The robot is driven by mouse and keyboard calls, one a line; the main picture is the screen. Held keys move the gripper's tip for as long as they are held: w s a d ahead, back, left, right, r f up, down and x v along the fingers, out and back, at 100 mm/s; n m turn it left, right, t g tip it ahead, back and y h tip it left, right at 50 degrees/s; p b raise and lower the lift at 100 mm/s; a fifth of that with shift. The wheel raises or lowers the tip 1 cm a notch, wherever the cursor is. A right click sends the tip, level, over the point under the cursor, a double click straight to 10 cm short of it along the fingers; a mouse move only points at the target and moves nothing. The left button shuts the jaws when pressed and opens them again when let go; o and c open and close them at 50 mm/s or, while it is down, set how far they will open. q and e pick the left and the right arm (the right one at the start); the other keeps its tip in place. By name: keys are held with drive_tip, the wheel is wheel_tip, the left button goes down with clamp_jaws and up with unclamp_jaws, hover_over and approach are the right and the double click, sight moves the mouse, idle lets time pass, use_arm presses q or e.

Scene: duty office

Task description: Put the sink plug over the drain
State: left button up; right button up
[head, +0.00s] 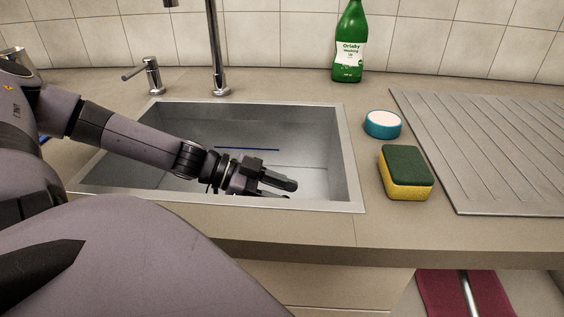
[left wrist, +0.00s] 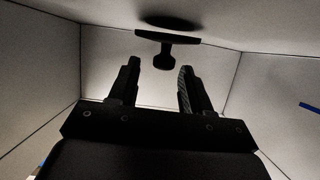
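The sink plug (left wrist: 167,39), a dark flat disc with a stubby knob, shows in the left wrist view inside the sink, with its knob pointing toward my left gripper (left wrist: 159,68). That gripper is open, its two fingers well apart, with the knob just beyond and between the tips; nothing is gripped. A dark oval (left wrist: 168,21) lies just behind the disc; I cannot tell whether it is the drain or a shadow. In the head view my left gripper (head: 292,190) reaches down into the steel sink (head: 352,165), and the plug is hidden. My right gripper is not in view.
A thin blue strip (head: 247,149) shows in the sink. On the counter to the right are a yellow-green sponge (head: 406,173), a blue-and-white round tub (head: 382,124) and a ridged drainboard (head: 490,150). A green bottle (head: 350,45) and the tap (head: 217,60) stand behind.

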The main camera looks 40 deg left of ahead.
use_arm(q)
drive_tip(key=shift+s+f, duration=0.2)
drive_tip(key=shift+f, duration=0.1)
drive_tip(key=shift+w+r+p, duration=0.1)
drive_tip(key=shift+r+p, duration=0.35)
drive_tip(key=shift+p, duration=0.05)
drive_tip(key=p+v, duration=0.1)
drive_tip(key=v, duration=0.1)
drive_tip(key=p+v, duration=0.4)
drive_tip(key=shift+a+r, duration=0.1)
drive_tip(key=shift+r, duration=0.25)
drive_tip(key=shift+s+a+r, duration=0.15)
drive_tip(key=shift+s+a, duration=0.1)
drive_tip(key=shift+a, duration=0.1)
drive_tip(key=shift+s+a, duration=0.1)
